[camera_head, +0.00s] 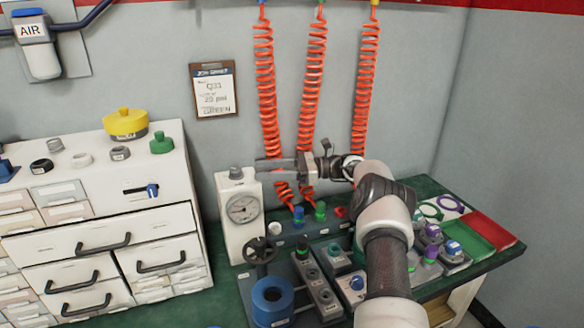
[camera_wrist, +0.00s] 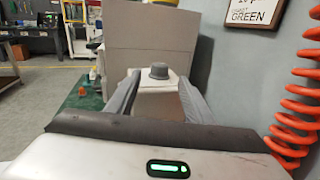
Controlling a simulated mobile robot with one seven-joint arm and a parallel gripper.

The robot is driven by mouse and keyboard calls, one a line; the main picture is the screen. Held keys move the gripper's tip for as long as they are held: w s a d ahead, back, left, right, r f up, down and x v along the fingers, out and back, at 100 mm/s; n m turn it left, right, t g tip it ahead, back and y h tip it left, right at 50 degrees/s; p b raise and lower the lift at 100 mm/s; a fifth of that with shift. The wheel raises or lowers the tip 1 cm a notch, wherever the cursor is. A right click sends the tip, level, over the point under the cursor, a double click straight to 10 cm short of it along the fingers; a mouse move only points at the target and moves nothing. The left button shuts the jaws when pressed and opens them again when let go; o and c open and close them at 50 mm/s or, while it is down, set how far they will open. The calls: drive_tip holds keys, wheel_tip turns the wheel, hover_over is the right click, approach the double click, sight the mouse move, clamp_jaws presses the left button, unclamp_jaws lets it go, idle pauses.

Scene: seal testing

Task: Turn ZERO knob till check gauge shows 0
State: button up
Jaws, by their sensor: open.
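The check gauge (camera_head: 243,208) is a round dial on the front of a white box in the head view. Its needle is too small to read. A grey knob (camera_head: 235,172), which looks like the ZERO knob, sits on top of the box. It also shows in the wrist view (camera_wrist: 158,71), ahead of and between my two grey fingers. My gripper (camera_head: 262,165) is open and empty, pointing left, level with the box top and just right of the knob. In the wrist view the gripper (camera_wrist: 158,98) frames the box top, and the fingers do not appear to touch the knob.
Orange coiled hoses (camera_head: 310,90) hang behind my gripper. A dark handwheel (camera_head: 258,250) and a blue ring (camera_head: 272,300) stand in front of the gauge box. A white drawer cabinet (camera_head: 100,215) is close on the left. Several fittings cover the green bench to the right.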

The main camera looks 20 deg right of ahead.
drive_tip(key=b+v, duration=0.1)
drive_tip(key=v, duration=0.7)
drive_tip(key=shift+d, duration=0.3)
drive_tip(key=shift+s, duration=0.1)
